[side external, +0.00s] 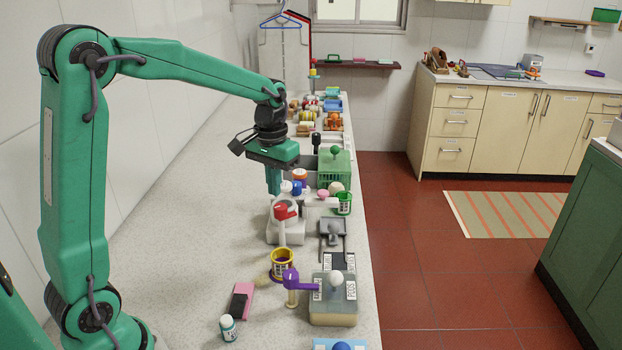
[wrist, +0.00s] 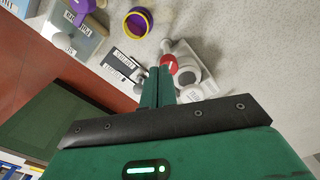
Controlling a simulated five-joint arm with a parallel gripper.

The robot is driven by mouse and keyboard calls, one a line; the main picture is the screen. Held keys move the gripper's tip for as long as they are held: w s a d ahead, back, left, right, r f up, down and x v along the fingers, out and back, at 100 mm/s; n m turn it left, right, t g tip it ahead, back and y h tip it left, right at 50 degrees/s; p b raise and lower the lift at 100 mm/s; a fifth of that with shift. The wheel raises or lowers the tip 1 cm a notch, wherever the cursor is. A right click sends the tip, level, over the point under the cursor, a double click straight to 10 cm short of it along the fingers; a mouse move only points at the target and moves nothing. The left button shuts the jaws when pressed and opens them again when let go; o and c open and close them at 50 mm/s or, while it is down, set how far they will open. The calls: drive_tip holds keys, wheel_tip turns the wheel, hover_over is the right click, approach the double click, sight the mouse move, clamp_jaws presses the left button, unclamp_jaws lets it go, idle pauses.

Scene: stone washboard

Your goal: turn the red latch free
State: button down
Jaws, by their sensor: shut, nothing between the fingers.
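The red latch (side external: 281,212) is a short red piece on a white device (side external: 286,233) on the counter. In the wrist view the red latch (wrist: 172,64) lies right beside my fingertips, on the white device (wrist: 193,62). My gripper (side external: 273,191) points down, its fingers together and empty, a little behind and above the latch in the side view. In the wrist view my gripper (wrist: 158,70) partly covers the area left of the latch. I cannot tell whether the fingers touch it.
A yellow and purple cup (side external: 281,264) and a purple lever (side external: 290,281) stand nearer the camera. A grey box with a white knob (side external: 335,300) is at the front right. A green basket (side external: 335,168) stands behind. The counter left of the device is clear.

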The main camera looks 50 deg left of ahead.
sight(276, 205)
drive_tip(key=shift+f, duration=3.1)
drive_tip(key=shift+w+a, duration=0.15)
drive_tip(key=shift+w, duration=0.1)
drive_tip(key=shift+s+a, duration=0.15)
drive_tip(key=shift+a, duration=0.35)
drive_tip(key=shift+s, duration=0.15)
drive_tip(key=shift+s+d, duration=0.1)
drive_tip(key=shift+s, duration=0.2)
drive_tip(key=shift+r, duration=0.1)
